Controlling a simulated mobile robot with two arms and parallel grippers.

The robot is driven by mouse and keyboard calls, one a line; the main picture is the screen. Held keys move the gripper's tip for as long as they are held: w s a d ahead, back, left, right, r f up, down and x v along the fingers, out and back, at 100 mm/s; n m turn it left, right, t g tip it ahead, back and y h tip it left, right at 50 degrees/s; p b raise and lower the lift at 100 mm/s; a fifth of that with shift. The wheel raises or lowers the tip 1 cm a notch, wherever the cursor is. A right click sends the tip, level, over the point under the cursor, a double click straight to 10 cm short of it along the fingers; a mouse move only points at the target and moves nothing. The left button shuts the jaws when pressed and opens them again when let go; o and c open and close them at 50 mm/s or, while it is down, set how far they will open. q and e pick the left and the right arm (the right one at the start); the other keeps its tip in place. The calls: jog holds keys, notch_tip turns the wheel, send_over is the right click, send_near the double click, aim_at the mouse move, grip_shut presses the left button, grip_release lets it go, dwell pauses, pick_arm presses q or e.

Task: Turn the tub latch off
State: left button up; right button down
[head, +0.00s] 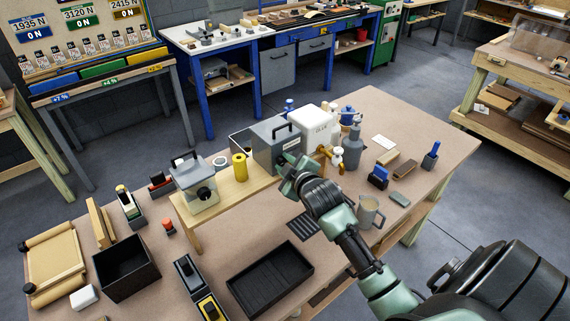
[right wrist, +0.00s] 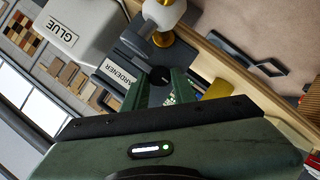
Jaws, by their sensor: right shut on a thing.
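The grey hardener tub (head: 272,148) with a black top handle stands on the wooden shelf board. It also shows in the right wrist view (right wrist: 130,55), where its label is partly readable. My right gripper (head: 289,181) is at the tub's front. In the right wrist view its green fingers (right wrist: 163,90) are shut on a dark round part on the tub's front, which I take for the tub latch (right wrist: 160,75). The fingers hide much of the latch, so its setting cannot be told. My left gripper is not in view.
The white glue tub (head: 317,126), its brass tap (head: 325,155) and a grey bottle (head: 354,145) stand close on the right. A yellow cylinder (head: 239,167) and a clear-sided box (head: 192,177) are left. A black tray (head: 270,279) and a mug (head: 367,215) lie nearer.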

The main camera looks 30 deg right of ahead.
dwell(0.3)
jog(key=c, duration=1.4)
grip_release()
jog(key=shift+c, duration=0.2)
jog(key=b+v, duration=0.2)
jog(key=v, duration=0.5)
jog(key=shift+s, duration=0.35)
jog(key=shift+a, duration=0.15)
